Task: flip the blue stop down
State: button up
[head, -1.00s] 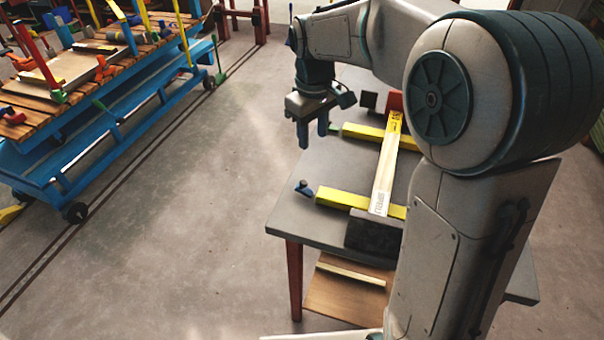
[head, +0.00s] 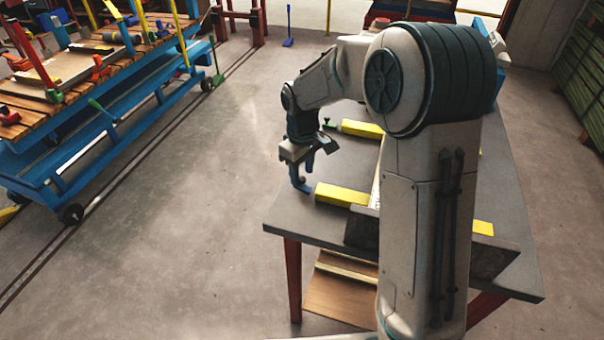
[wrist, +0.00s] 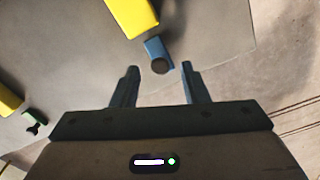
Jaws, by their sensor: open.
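The small blue stop (head: 302,187) sits at the left end of the near yellow bar (head: 342,194), by the left edge of the grey table. In the wrist view the blue stop (wrist: 154,48) has a dark round end facing the camera, close to the tip of the yellow bar (wrist: 133,15). My gripper (head: 300,171) is open and empty, pointing down just above the stop in the head view. In the wrist view its two fingertips (wrist: 160,69) lie left and right of the stop's dark end. I cannot tell whether they touch it.
A green stop (head: 329,124) sits at the end of the far yellow bar (head: 362,129). The grey table (head: 325,228) has a dark block at its front, partly behind my arm. A blue trolley (head: 100,138) with tools stands at left, with open floor between.

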jog(key=shift+f, duration=0.75)
grip_shut()
jog(key=shift+w+a+f+g+h+p, duration=0.2)
jog(key=shift+a+g+h+p, duration=0.2)
jog(key=shift+a+h+p, duration=0.4)
jog(key=shift+w+a+f+g+h+p, duration=0.1)
jog(key=shift+f+g+h+p, duration=0.15)
jog(key=shift+h, duration=0.4)
jog(key=shift+w+a+f+g+h+p, duration=0.1)
jog(key=shift+f+g+h+p, duration=0.15)
jog(key=shift+h, duration=0.4)
grip_release()
